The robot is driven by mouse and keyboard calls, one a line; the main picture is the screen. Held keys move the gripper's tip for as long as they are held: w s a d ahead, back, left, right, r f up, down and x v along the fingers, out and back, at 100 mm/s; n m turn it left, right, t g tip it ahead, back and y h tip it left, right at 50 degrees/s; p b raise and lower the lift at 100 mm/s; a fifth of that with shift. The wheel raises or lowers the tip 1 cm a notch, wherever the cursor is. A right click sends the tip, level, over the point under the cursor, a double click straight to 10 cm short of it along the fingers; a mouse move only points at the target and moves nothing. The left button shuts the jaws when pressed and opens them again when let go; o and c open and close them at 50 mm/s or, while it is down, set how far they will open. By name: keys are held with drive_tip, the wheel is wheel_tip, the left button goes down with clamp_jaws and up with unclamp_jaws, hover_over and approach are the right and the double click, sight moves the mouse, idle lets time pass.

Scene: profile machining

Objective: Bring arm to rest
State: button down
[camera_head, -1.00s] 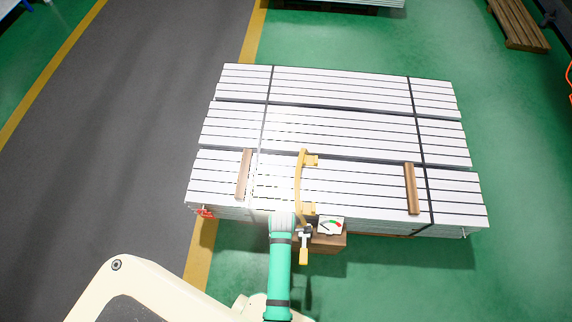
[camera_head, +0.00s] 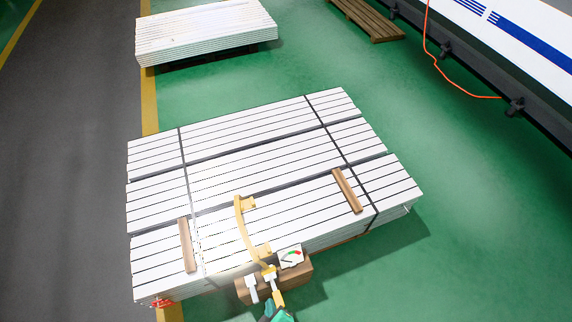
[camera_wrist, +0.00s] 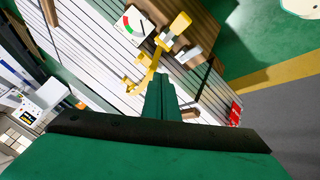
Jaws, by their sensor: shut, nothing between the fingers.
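My gripper (camera_wrist: 161,96) shows in the wrist view as a narrow green pair of fingers, shut and empty, in front of a stack of white profiles. In the head view only a small green part of my arm (camera_head: 275,312) shows at the bottom edge, just below a yellow clamp (camera_head: 246,228). The clamp lies across the near edge of the profile stack (camera_head: 255,165). In the wrist view the clamp (camera_wrist: 150,72) lies beyond my fingertips; I cannot tell the exact gap.
A gauge (camera_head: 291,256) sits by the clamp at a brown block (camera_head: 297,275). Two wooden strips lie on the stack. Another white stack (camera_head: 205,30) and a wooden pallet (camera_head: 368,18) stand at the back. An orange cable (camera_head: 433,50) runs at right. Green floor right of the stack is clear.

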drive_tip(key=s+d+r+m+t, duration=0.1)
drive_tip(key=r+m+t, duration=0.1)
drive_tip(key=r, duration=0.7)
drive_tip(key=s+d+r+m+t+h, duration=0.1)
drive_tip(key=s+d+r+m+t, duration=0.1)
drive_tip(key=r+m, duration=0.3)
drive_tip(key=s+d+r+m+t, duration=0.2)
drive_tip(key=r+m+t, duration=0.1)
drive_tip(key=r, duration=0.9)
drive_tip(key=shift+r+m+t+h, duration=0.3)
drive_tip(key=shift+r+t, duration=0.1)
drive_tip(key=shift+t, duration=0.1)
drive_tip(key=shift+s, duration=0.1)
